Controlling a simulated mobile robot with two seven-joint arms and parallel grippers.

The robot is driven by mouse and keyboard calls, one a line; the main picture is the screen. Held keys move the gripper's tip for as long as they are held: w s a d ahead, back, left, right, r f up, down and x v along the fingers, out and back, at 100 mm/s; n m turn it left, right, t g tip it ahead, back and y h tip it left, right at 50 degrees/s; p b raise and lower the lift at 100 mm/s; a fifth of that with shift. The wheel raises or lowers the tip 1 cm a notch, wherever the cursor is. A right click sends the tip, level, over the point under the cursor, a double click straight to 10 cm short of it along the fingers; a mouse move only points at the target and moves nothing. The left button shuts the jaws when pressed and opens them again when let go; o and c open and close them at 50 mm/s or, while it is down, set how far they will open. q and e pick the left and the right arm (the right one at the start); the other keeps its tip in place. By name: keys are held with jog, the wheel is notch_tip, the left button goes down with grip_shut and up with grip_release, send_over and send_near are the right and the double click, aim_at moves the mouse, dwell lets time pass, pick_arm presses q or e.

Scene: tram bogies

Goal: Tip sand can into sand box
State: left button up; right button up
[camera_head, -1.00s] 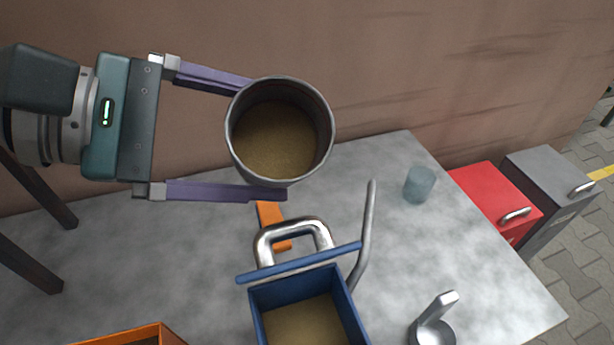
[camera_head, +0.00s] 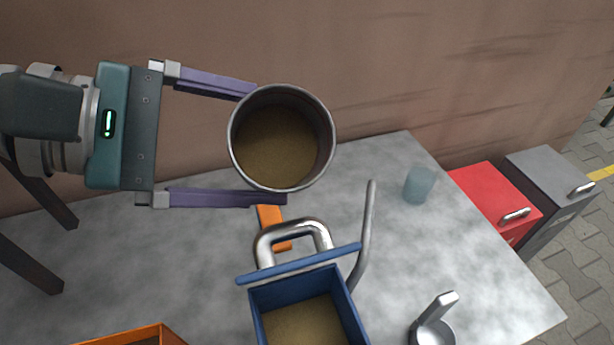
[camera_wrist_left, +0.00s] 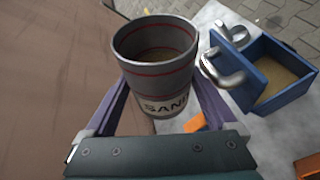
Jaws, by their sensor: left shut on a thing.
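The sand can (camera_head: 277,150) is a grey metal cylinder with sand inside. In the left wrist view the can (camera_wrist_left: 158,80) shows red bands and a "SAND" label. My left gripper (camera_head: 270,145) is shut on the can, one purple finger on each side, and holds it above the table. The blue sand box (camera_head: 355,305) stands on the table below and to the right of the can, with sand inside. Its blue lid edge and thick metal handle (camera_head: 290,235) are at its back. It also shows in the left wrist view (camera_wrist_left: 287,97). My right gripper is not in view.
An orange box (camera_head: 135,337) is at the front left. An orange piece (camera_head: 270,217) lies behind the handle. A bent grey rod (camera_head: 367,235), a translucent cup (camera_head: 419,184) and a metal scoop (camera_head: 433,325) are to the right. A wall (camera_head: 420,60) rises behind the table.

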pick_arm(q)
jog(key=shift+s+f+m+t+b, duration=0.1)
jog(key=shift+f+m+t+b, duration=0.2)
jog(key=shift+m+t, duration=0.3)
jog(key=shift+f+m+t+b, duration=0.2)
jog(key=shift+f+m+t, duration=0.05)
jog(key=shift+m+t, duration=0.35)
dwell(4.6)
jog(key=shift+s+r+m+t, duration=0.1)
jog(key=shift+r+m+t, duration=0.2)
jog(key=shift+r+m, duration=0.15)
dwell(1.8)
